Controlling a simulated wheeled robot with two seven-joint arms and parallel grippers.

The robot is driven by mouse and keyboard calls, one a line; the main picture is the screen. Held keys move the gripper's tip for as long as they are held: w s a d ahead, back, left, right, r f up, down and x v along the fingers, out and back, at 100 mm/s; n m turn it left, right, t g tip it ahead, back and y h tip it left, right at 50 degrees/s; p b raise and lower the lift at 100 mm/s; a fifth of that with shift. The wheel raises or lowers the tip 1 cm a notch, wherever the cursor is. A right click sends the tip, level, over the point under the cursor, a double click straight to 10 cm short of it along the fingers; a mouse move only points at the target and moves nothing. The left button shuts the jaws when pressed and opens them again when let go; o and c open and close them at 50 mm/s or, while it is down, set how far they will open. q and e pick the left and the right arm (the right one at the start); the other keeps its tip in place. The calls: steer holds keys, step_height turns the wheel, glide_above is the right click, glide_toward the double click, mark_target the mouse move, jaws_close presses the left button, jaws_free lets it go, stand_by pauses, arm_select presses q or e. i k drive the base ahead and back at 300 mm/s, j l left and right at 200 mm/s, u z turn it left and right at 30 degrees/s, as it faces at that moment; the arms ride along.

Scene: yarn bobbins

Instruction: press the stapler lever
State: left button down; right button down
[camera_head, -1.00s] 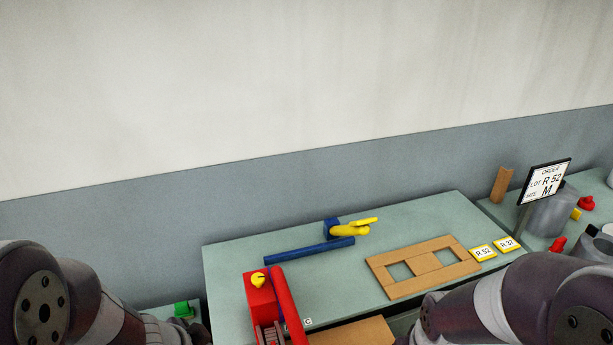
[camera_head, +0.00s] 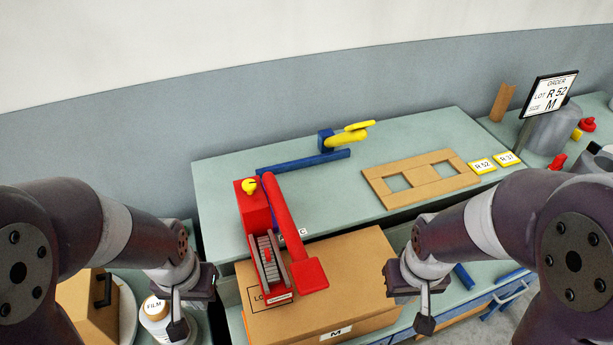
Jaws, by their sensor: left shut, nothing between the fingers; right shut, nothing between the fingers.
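A red machine (camera_head: 256,208), which looks like the stapler, stands at the table's front edge. It has a yellow knob and a ribbed grey strip. Its long red lever (camera_head: 284,218) slopes toward me and ends in a flat red paddle (camera_head: 309,274) above a cardboard carton (camera_head: 363,276). I cannot tell how far the lever is down. My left gripper (camera_head: 177,324) is shut and empty, left of the carton and apart from the lever. My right gripper (camera_head: 425,319) is shut and empty, over the carton's right end, right of the paddle.
A blue bar and block (camera_head: 310,161) with a yellow handle (camera_head: 346,137) lie at the back. A cardboard frame (camera_head: 419,190) and yellow-edged cards (camera_head: 481,166) are on the right. An order sign (camera_head: 550,96) stands behind. A FILM bottle (camera_head: 154,309) is beside my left gripper.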

mark_target(308, 275)
steer(key=k, duration=0.65)
steer(key=z, duration=1.65)
steer(key=j, duration=0.9)
steer(key=k, duration=0.05)
